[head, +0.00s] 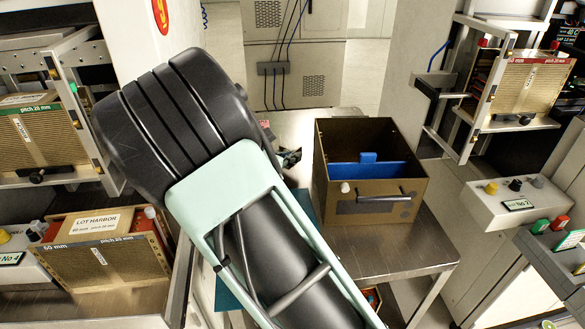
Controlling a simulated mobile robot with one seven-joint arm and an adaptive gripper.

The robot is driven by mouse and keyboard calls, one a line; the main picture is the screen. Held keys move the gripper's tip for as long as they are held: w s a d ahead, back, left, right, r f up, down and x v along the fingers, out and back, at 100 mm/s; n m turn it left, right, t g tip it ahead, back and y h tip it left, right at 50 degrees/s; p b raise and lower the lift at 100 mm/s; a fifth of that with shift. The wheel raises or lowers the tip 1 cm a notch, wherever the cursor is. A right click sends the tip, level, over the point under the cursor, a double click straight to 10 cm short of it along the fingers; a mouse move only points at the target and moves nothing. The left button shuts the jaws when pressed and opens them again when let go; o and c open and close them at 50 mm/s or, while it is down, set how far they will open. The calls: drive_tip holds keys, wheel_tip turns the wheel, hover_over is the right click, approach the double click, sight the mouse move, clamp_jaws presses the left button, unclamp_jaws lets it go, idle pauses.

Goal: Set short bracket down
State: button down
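I cannot make out the short bracket in the head view. My own arm, with black and pale green links, fills the middle of the picture and covers much of the steel table (385,253) behind it. My gripper cannot be made out; it may be hidden behind the arm. Some small dark and grey parts (288,157) show just right of the arm above the table, too small and covered to identify.
A brown open box (372,205) with a blue insert (365,170) and a front handle stands on the table. A brown cassette labelled Lot Harbor (100,255) sits lower left. Other cassettes are in the racks at left (38,140) and right (527,85). The table front is bare.

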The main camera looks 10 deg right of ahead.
sight(288, 168)
drive_tip(key=shift+w+f+b, duration=0.15)
drive_tip(key=shift+f+b, duration=0.65)
drive_tip(key=shift+f, duration=0.9)
drive_tip(key=shift+f, duration=0.2)
drive_tip(key=c, duration=2.2)
unclamp_jaws()
drive_tip(key=shift+r, duration=0.1)
drive_tip(key=shift+o, duration=0.2)
